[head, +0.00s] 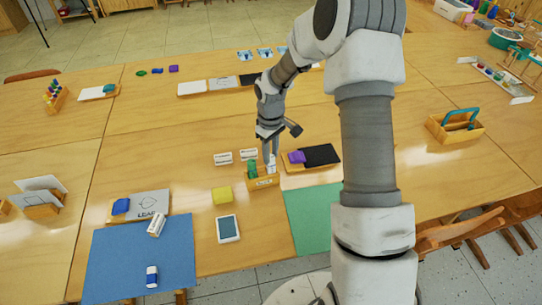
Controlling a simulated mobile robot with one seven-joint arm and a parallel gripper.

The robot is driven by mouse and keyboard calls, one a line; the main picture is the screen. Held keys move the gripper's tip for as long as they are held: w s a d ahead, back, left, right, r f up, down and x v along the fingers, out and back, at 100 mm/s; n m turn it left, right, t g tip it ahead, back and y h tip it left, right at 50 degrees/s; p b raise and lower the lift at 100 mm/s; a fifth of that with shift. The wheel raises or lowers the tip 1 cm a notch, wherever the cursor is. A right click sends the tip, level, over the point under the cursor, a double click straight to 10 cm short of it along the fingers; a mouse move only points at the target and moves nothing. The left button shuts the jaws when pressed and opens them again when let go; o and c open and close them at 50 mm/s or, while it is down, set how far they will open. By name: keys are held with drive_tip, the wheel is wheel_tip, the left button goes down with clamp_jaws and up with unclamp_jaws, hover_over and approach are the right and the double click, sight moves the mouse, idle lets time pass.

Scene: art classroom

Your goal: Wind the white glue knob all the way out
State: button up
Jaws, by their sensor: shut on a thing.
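A small wooden holder (266,182) stands near the middle of the table, with a label too small to read on its front. A white piece (272,167), which looks like the white glue knob, stands up in its right part. My gripper (269,155) points down from above and is shut on the top of this white piece. The fingers partly hide it, so how far it is wound out cannot be told. A green object (252,171) stands in the holder just left of it.
A black board with a purple block (297,157) lies close on the right. White labelled blocks (223,158) sit behind left, a yellow block (222,195) and a white-framed pad (228,229) in front left. A green mat (315,215) and a blue mat (110,265) lie in front.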

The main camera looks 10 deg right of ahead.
drive_tip(key=m+b, duration=0.2)
drive_tip(key=m, duration=0.3)
drive_tip(key=shift+f+m, duration=0.1)
drive_tip(key=shift+m, duration=0.2)
drive_tip(key=m, duration=0.5)
drive_tip(key=shift+m+b, duration=0.3)
drive_tip(key=shift+m, duration=0.1)
drive_tip(key=o, duration=1.4)
drive_tip(key=shift+o, duration=0.2)
